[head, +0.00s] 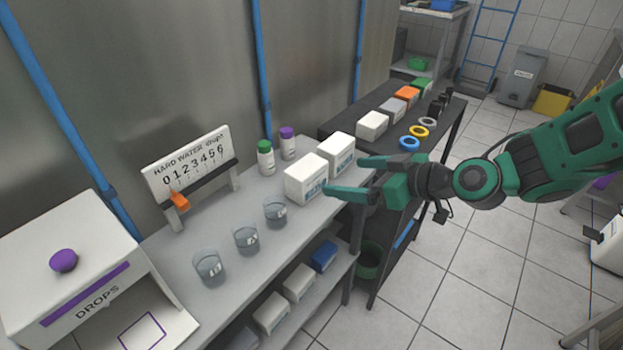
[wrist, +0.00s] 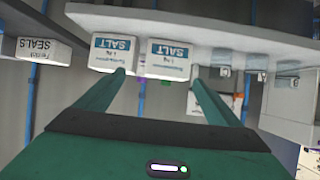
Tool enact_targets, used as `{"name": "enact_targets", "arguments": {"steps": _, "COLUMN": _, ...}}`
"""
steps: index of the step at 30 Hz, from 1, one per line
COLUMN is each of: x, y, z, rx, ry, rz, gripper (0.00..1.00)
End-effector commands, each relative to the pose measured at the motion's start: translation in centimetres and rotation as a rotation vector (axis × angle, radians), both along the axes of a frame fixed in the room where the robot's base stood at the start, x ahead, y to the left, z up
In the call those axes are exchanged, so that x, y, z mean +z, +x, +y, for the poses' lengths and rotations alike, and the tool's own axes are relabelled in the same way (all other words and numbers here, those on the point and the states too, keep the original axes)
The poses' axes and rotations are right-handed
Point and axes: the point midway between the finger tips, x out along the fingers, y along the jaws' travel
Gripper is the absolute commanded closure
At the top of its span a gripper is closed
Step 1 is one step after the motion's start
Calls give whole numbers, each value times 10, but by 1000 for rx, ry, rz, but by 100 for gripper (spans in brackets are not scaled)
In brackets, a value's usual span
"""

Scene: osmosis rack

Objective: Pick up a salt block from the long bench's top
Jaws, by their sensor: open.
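Two white salt blocks stand side by side on the grey long bench's top (head: 215,210). The nearer salt block (head: 304,181) and the farther salt block (head: 338,152) are upright. The wrist view is upside down and shows their blue SALT labels, the nearer block (wrist: 169,61) at right and the farther block (wrist: 113,54) at left. My gripper (head: 343,176) is open and empty at the bench's front edge, pointing at the blocks. In the wrist view my gripper (wrist: 158,78) has its fingers spread either side of the nearer block, which appears just beyond the tips.
Three glass beakers (head: 246,238) stand left of the blocks. Green-capped (head: 265,158) and purple-capped (head: 288,144) bottles stand behind. A hard-water scale stand (head: 188,172) and a DROPS box (head: 75,262) are farther left. A dark bench (head: 385,142) with boxes and rings adjoins at right.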

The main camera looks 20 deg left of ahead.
Motion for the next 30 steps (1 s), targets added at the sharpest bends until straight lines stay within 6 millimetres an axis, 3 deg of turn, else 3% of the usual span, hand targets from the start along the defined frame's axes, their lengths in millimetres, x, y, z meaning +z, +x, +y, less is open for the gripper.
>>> {"name": "enact_targets", "arguments": {"steps": 5, "x": 6, "y": -2, "z": 26, "rx": 21, "ry": 64, "rz": -31, "gripper": 12}}
{"name": "enact_targets", "arguments": {"steps": 12, "x": -6, "y": 10, "z": 55, "rx": 22, "ry": 69, "rz": -34, "gripper": 12}}
{"name": "enact_targets", "arguments": {"steps": 22, "x": -15, "y": 21, "z": 76, "rx": 19, "ry": 68, "rz": -35, "gripper": 12}}
{"name": "enact_targets", "arguments": {"steps": 30, "x": -27, "y": 32, "z": 108, "rx": 19, "ry": 68, "rz": -35, "gripper": 12}}
